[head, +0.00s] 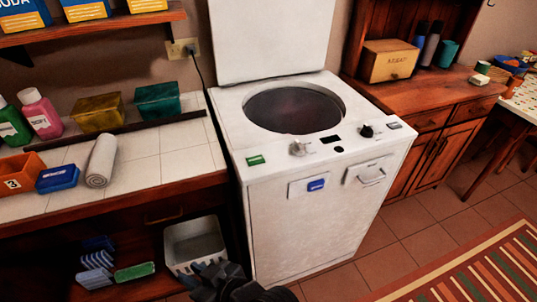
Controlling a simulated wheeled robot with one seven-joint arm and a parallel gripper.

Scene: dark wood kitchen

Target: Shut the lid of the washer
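The white washer (325,220) stands in the middle of the head view. Its lid (270,40) is raised upright at the back, and its top edge is cut off by the picture. The round drum opening (294,108) on top is uncovered and dark inside. Knobs and small buttons line the front edge of the top. My gripper (207,272) is a dark shape at the bottom edge, low in front of the washer's left side and well below the lid. It appears apart from the lid; its finger opening cannot be made out.
A tiled counter (130,150) with bottles, boxes and a rolled towel stands left. A shelf (95,22) hangs above it. A white bin (195,245) sits below, near my gripper. A wooden cabinet (425,100) stands right. Tiled floor is clear at front right, beside a striped rug (480,275).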

